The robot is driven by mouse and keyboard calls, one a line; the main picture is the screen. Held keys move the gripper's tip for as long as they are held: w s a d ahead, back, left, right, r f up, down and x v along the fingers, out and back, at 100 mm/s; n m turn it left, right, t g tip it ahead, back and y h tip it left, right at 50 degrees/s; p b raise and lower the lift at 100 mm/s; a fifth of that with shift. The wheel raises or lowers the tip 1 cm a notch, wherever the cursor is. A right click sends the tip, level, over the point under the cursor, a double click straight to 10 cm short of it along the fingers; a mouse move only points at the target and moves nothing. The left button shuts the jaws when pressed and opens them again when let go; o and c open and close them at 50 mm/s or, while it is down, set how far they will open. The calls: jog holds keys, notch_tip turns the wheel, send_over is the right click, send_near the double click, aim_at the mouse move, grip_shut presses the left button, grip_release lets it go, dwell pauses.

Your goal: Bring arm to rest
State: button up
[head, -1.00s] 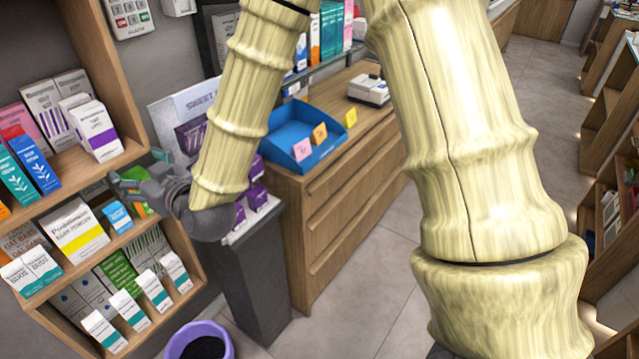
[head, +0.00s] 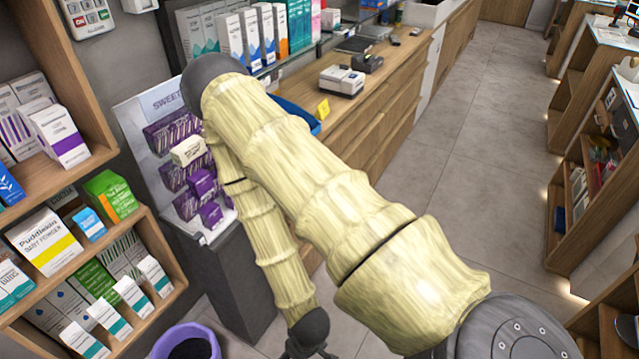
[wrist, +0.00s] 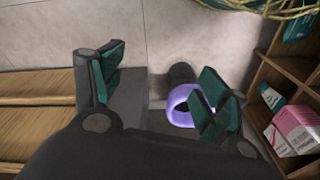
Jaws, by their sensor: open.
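My gripper (wrist: 162,88) is open in the wrist view, with its two dark fingers with green pads spread apart and nothing between them. In the head view my gripper (head: 308,350) is cut off by the bottom edge, below my folded arm. My arm is bent, with its elbow high in front of the sweets display and its forearm hanging down. The gripper is apart from the shelves and the display.
A purple-rimmed bin (head: 188,343) stands on the floor at lower left; it also shows in the wrist view (wrist: 180,100). Shelves with boxes (head: 150,225) are on the left. A sweets display (head: 150,105) and wooden counter (head: 385,110) stand behind my arm. The right aisle floor (head: 480,150) is clear.

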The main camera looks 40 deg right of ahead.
jog(key=shift+g+h, duration=0.3)
jog(key=shift+g, duration=0.3)
jog(key=s, duration=0.1)
jog(key=s+d+f, duration=0.1)
jog(key=s, duration=0.1)
jog(key=s+d, duration=0.1)
jog(key=shift+s+f, duration=0.2)
jog(key=shift+s, duration=0.1)
